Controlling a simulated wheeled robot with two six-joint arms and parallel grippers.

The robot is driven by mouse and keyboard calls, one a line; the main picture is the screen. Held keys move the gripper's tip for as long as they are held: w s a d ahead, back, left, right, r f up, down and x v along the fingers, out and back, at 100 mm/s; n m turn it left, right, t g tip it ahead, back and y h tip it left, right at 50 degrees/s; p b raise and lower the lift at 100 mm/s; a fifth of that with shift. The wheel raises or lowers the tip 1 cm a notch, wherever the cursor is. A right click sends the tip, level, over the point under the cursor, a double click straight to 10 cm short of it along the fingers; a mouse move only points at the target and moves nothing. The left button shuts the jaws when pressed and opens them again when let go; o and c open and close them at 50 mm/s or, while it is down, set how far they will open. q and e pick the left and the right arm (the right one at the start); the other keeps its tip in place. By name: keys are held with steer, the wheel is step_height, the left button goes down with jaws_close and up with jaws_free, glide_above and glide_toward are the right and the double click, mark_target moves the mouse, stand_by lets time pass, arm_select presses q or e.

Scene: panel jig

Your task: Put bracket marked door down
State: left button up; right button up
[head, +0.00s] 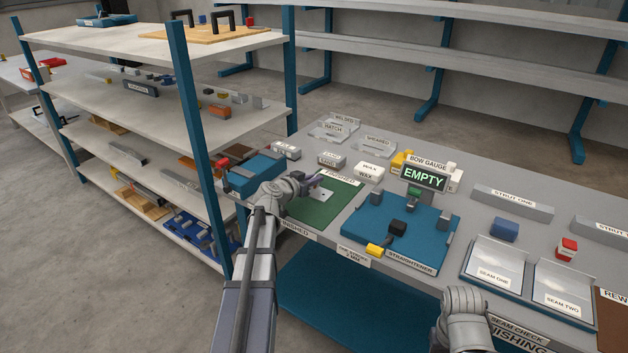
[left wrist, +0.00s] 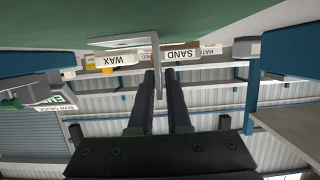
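The bracket, a thin grey bent plate with a small dark hole (head: 321,194), is at the green mat marked FINISHED (head: 335,211) on the bench. In the left wrist view, which is upside down, the bracket (left wrist: 125,42) lies close against the mat, and its upright flange stands between my fingers. My left gripper (head: 312,182) is at the bracket; in the wrist view its dark fingers (left wrist: 161,75) are slightly apart, with a gap beside the flange. No door mark is readable on the bracket.
Blocks marked SAND (head: 331,159) and WAX (head: 370,172) stand just behind the mat. The blue straightener (head: 420,248) and the EMPTY display (head: 424,178) are to its right. A blue fixture (head: 256,176) and shelving post (head: 200,150) are to its left.

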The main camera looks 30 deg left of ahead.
arm_select(q)
steer(key=shift+o, duration=1.4)
steer(key=shift+r, duration=0.1)
steer(key=shift+s+r+p, duration=0.1)
steer(key=shift+r+p, duration=0.1)
steer(key=shift+p, duration=0.1)
steer(key=p+v, duration=0.3)
steer(key=v, duration=0.8)
steer(key=shift+s, duration=0.35)
